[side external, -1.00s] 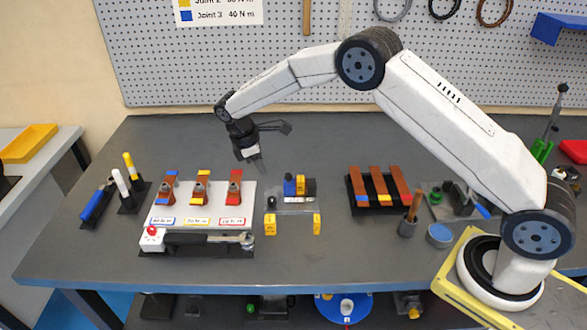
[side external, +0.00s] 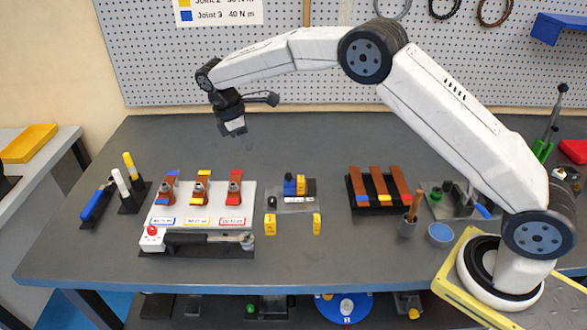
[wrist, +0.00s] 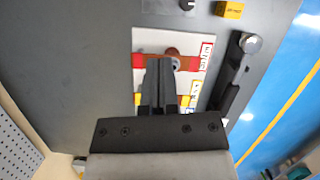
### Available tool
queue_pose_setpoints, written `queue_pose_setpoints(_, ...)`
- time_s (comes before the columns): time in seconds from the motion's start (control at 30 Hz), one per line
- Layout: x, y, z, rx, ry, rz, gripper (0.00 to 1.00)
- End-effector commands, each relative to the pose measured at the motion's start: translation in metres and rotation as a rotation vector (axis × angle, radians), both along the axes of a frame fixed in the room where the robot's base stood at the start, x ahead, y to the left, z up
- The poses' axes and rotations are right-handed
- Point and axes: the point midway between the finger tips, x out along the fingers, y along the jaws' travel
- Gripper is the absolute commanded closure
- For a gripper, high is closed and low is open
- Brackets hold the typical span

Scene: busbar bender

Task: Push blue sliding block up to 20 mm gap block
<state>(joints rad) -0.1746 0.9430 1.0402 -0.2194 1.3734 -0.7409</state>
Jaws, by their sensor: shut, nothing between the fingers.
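The blue sliding block (side external: 289,187) sits on a small grey fixture (side external: 292,209) right of the white panel. Two more yellow blocks stand at the front, left (side external: 270,224) and right (side external: 316,223); a labelled one (wrist: 229,10) shows at the wrist view's top edge. Which is the 20 mm block is unreadable. My gripper (side external: 250,155) is shut and empty, raised behind and left of the fixture. Its closed fingers (wrist: 159,62) appear over the panel in the wrist view.
The white panel (side external: 245,200) carries several copper strips with coloured ends. A long-handled lever (side external: 210,239) lies before it. A black rack of copper bars (side external: 357,205) stands right of the fixture. The table behind the fixture is clear.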

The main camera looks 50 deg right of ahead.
Motion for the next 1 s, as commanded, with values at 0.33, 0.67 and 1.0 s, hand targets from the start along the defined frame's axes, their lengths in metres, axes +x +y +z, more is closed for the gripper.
queue_pose_setpoints(0.33, -0.002, -0.003, -0.012, -0.001, 0.002, 0.0, 1.0)
queue_pose_setpoints(0.67, -0.01, -0.014, -0.053, 0.0, 0.003, -0.002, 1.0)
queue_pose_setpoints(1.0, -0.019, -0.029, -0.098, -0.001, 0.002, -0.003, 1.0)
